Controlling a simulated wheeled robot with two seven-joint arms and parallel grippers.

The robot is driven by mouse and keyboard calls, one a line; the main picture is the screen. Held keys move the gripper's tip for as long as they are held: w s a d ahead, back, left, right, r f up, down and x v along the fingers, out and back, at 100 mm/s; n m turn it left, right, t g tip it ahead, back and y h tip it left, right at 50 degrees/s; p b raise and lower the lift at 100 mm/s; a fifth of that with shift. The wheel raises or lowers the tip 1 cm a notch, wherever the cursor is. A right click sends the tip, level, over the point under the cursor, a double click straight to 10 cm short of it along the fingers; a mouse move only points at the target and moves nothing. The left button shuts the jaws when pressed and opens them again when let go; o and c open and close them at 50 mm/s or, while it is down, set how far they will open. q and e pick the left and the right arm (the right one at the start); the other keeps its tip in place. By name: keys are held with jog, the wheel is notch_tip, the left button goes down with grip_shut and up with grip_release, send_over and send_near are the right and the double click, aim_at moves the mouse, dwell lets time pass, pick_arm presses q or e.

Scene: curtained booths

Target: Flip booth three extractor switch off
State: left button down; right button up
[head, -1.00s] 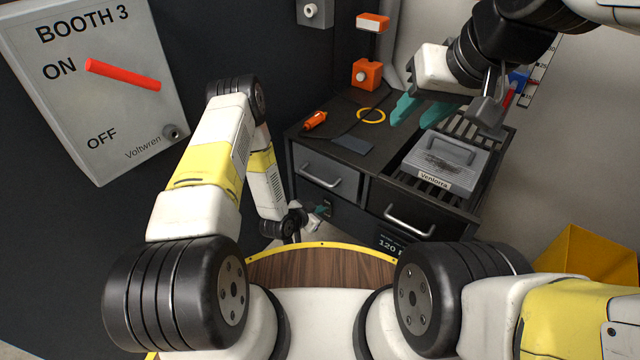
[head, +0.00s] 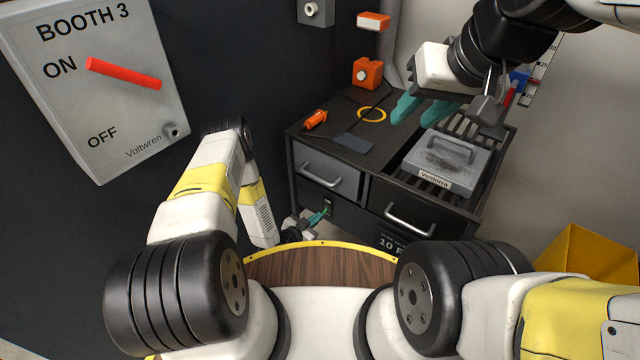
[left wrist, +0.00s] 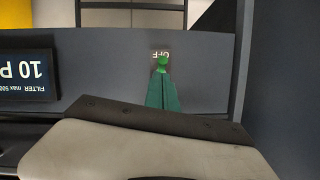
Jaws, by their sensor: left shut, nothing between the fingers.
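A low dark cabinet (head: 292,150) carries a small switch plate (head: 329,204) on its front, below the left drawer. My left gripper (head: 320,216) is shut and empty, its teal fingertips at this plate. In the left wrist view the closed fingers (left wrist: 162,88) meet a small bright green switch tip (left wrist: 162,62), with an upside-down OFF label (left wrist: 160,54) just beyond. The fingers hide the rest of the switch. A display (left wrist: 25,83) beside it reads 10 P, partly cut off. My right gripper (head: 411,118) is open above the cabinet top.
A grey BOOTH 3 box (head: 105,125) on the left wall has a red lever (head: 125,74) on the ON side. On the cabinet are a grey block labelled Venlorra (head: 450,160), an orange tool (head: 315,119) and a yellow ring (head: 371,115). A yellow bin (head: 590,270) stands right.

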pick_arm(q)
jog(key=shift+r, duration=0.1)
jog(key=shift+r, duration=0.65)
